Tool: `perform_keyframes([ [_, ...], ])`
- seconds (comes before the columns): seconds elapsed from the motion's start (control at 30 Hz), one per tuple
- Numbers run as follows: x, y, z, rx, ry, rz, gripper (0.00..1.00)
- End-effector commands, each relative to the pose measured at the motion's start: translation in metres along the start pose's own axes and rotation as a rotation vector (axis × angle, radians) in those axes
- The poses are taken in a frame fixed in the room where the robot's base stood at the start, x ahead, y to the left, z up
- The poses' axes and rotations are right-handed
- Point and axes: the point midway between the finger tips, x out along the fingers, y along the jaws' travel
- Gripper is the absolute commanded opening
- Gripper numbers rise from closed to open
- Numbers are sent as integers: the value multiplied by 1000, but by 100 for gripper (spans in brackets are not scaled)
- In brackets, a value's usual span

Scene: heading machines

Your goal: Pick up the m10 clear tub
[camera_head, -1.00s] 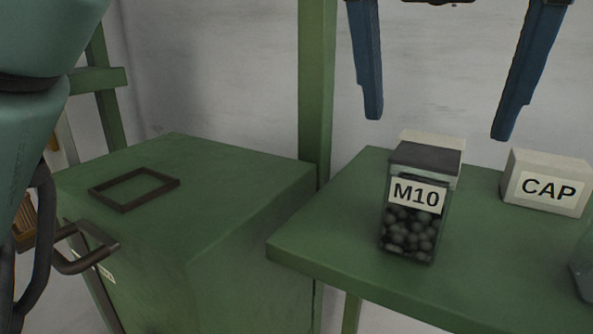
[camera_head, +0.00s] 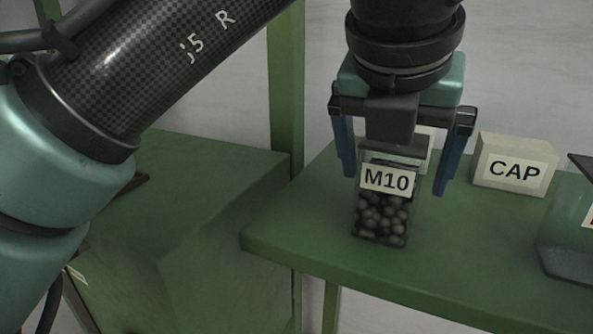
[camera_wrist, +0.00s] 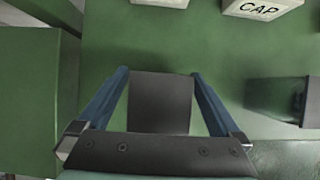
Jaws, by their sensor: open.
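The M10 clear tub (camera_head: 381,215) stands upright on the green shelf, with dark round pieces inside and a white M10 label on its front. Its dark lid (camera_wrist: 160,102) shows from above in the wrist view, between the two blue fingers. My gripper (camera_head: 396,183) points down over the tub, open, one finger on each side of it. In the wrist view small gaps show between the lid and both fingers. The tub's upper part is partly hidden by my gripper in the head view.
A white CAP block (camera_head: 513,163) stands on the green shelf (camera_head: 320,255) right of the tub. Another clear tub with a dark lid (camera_head: 570,240) is at the right edge. A pale block (camera_head: 427,140) is close behind the M10 tub. A green cabinet (camera_head: 215,240) is at left.

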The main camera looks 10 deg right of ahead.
Motion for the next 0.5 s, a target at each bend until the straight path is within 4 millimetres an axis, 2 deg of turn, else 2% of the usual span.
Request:
perform_keyframes([
  [0.07,0,0,0,0,0,0,100],
  [0.5,-1,0,0,0,-1,0,21],
])
